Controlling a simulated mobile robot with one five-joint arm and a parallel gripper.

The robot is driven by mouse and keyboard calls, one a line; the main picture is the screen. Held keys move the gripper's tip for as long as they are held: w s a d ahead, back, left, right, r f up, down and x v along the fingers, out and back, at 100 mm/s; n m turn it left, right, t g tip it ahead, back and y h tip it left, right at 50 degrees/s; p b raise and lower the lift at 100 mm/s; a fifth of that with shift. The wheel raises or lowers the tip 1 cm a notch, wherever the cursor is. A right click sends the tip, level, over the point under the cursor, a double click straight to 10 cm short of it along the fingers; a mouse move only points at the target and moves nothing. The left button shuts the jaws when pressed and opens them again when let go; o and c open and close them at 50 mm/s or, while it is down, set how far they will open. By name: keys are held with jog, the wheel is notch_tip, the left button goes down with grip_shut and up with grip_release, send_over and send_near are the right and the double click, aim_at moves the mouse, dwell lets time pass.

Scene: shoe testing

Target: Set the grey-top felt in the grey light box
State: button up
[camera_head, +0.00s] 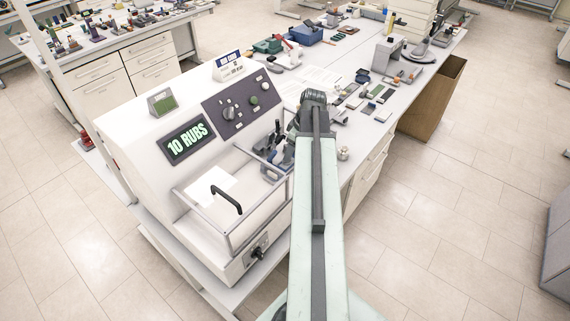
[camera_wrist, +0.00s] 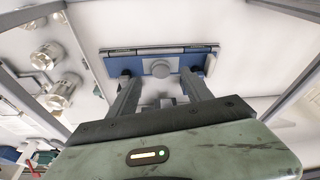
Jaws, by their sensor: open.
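In the wrist view, my gripper (camera_wrist: 157,72) is open. I cannot tell whether this piece is the grey-top felt. A grey box (camera_head: 388,53), possibly the light box, stands at the far end of the bench.
The machine's clear guard and black handle (camera_head: 227,200) are near the gripper. Several small samples (camera_head: 378,92) lie on the bench beyond my arm. A blue bin (camera_head: 306,35) stands farther back and a brown open bin (camera_head: 432,97) stands at the bench's right.

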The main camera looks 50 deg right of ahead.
jog(key=b+x, duration=0.4)
jog(key=x, duration=0.1)
jog(key=shift+w+a, duration=0.15)
jog(key=shift+r, duration=0.25)
grip_shut()
jog(key=shift+r+p, duration=0.1)
jog(key=shift+p, duration=0.2)
